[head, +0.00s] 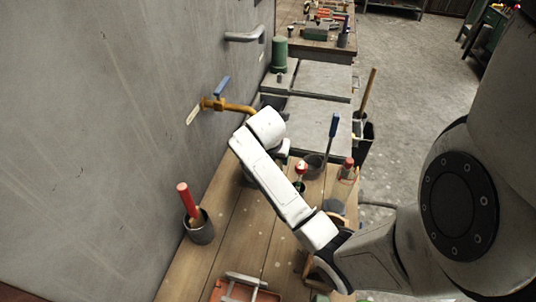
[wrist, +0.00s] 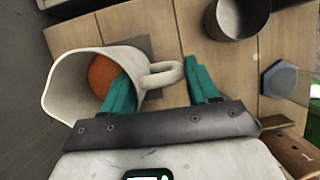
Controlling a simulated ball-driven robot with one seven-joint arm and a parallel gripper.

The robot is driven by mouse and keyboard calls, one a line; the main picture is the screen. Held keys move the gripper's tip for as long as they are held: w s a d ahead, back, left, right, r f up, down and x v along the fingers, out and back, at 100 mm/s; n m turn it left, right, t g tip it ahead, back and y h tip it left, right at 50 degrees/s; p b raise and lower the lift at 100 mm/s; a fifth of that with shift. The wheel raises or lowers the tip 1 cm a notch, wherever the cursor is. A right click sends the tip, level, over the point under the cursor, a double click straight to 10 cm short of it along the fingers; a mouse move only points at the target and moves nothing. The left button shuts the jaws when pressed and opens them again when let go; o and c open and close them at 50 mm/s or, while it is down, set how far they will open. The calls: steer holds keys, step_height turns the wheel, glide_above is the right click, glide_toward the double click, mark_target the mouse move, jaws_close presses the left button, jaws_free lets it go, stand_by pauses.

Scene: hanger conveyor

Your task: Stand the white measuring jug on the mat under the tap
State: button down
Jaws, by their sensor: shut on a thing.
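The white measuring jug (wrist: 68,84) fills the left of the wrist view, its open mouth facing the camera and its handle (wrist: 166,76) to the right. My gripper (wrist: 157,70) has its teal fingers on either side of the handle, shut on it. A round orange thing (wrist: 103,76) shows inside the mouth. In the head view the brass tap (head: 232,106) with a blue lever sticks out from the wall, above my arm's end. My arm hides the gripper and jug there. A grey-brown patch beside the jug (wrist: 148,46) may be the mat; I cannot tell.
On the wooden bench (head: 222,250) a dark pot with a red-handled tool (head: 200,230) stands near the wall. An orange tray (head: 240,290) lies at the front. A dark cup (wrist: 238,18) and a blue-grey hexagonal thing (wrist: 278,79) are right of the gripper.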

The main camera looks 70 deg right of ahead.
steer(key=shift+s+r, duration=0.1)
steer(key=shift+c, duration=1.2)
jaws_free()
